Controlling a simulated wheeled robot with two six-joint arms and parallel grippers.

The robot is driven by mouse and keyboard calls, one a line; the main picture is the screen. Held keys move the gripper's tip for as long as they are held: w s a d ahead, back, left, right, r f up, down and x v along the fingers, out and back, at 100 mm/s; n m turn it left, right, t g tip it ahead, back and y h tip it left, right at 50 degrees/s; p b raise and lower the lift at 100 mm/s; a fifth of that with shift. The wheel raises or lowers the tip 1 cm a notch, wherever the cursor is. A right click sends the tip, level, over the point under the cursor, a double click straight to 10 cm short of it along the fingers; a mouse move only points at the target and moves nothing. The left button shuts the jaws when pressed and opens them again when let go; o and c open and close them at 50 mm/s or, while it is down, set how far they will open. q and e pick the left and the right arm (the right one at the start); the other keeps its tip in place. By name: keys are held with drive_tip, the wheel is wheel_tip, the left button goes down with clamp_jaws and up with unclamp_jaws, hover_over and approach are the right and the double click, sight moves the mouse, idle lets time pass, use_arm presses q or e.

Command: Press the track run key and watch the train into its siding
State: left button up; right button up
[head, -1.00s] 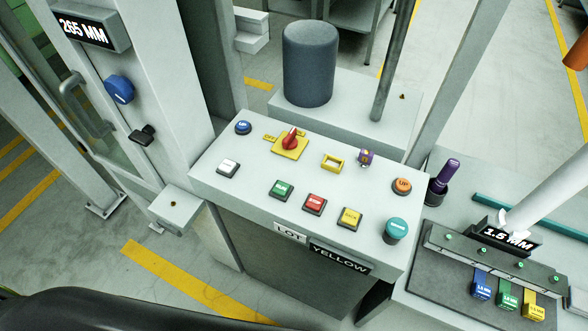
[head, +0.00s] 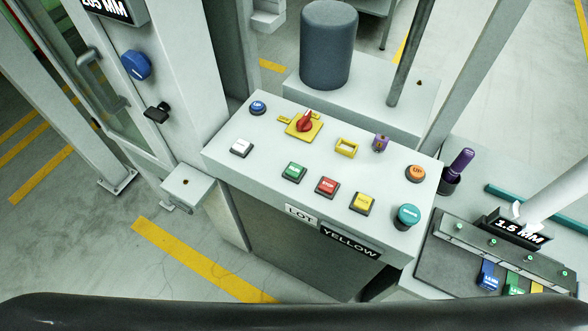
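A pale control panel (head: 225,150) slopes in the middle of the head view. Its front row has a white key (head: 241,147), a green key (head: 294,171), a red key (head: 327,187) and a yellow key (head: 362,202). A round teal button (head: 408,215) stands at the right end. The key lettering is too small to read surely, so I cannot tell which is the track run key. No train or siding is recognisable. Neither gripper is in view.
The panel also carries a red rotary switch (head: 305,122), a blue button (head: 258,107), an orange button (head: 415,173) and a purple part (head: 381,142). A dark grey cylinder (head: 328,45) stands behind. A "1.5 MM" display (head: 518,229) is at right. Yellow lines mark open floor at left.

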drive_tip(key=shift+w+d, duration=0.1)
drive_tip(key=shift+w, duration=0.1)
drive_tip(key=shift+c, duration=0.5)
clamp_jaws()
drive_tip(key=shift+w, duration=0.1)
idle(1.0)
